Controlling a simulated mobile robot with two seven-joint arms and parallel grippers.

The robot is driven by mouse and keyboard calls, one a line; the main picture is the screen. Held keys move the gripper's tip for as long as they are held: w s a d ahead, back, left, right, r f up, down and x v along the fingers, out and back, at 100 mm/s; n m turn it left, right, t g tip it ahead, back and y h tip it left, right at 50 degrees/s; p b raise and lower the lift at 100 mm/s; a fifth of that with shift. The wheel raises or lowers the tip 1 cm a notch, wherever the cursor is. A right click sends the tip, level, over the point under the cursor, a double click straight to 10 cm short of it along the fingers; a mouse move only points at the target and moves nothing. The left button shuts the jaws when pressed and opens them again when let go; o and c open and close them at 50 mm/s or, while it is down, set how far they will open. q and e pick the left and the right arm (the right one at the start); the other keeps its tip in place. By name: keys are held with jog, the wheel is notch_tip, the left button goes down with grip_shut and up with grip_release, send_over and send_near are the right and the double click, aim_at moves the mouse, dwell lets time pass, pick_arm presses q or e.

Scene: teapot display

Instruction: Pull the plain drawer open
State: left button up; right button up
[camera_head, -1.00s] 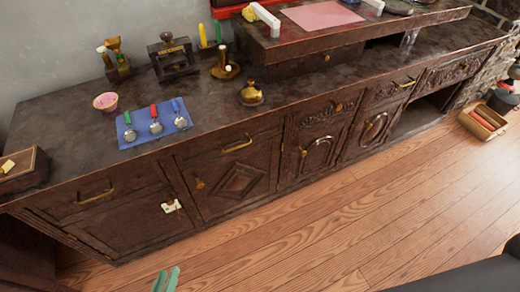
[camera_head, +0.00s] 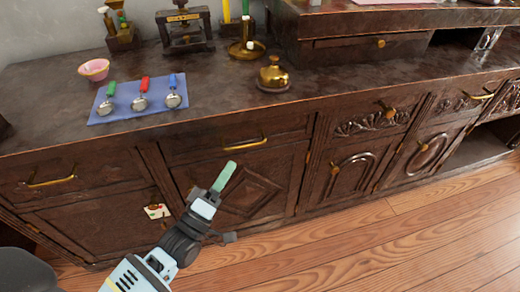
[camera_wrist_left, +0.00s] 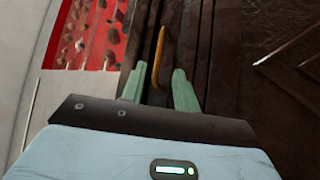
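A plain-fronted drawer (camera_head: 205,151) with a brass bar handle (camera_head: 245,143) sits under the countertop, above a diamond-panel door. It looks shut. Another plain drawer (camera_head: 105,172) with a brass handle (camera_head: 50,181) is at the left. My left gripper (camera_head: 222,178) is just below and left of the middle handle in the head view. In the left wrist view its green fingers (camera_wrist_left: 158,88) are apart, with a brass handle (camera_wrist_left: 159,52) ahead of the gap. I see no contact with it. My right gripper is not in view.
Carved doors are to the right. The wooden floor (camera_head: 330,250) in front is clear.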

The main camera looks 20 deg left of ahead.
aim_at(244, 146)
pick_arm(q)
jog(key=shift+r, duration=0.15)
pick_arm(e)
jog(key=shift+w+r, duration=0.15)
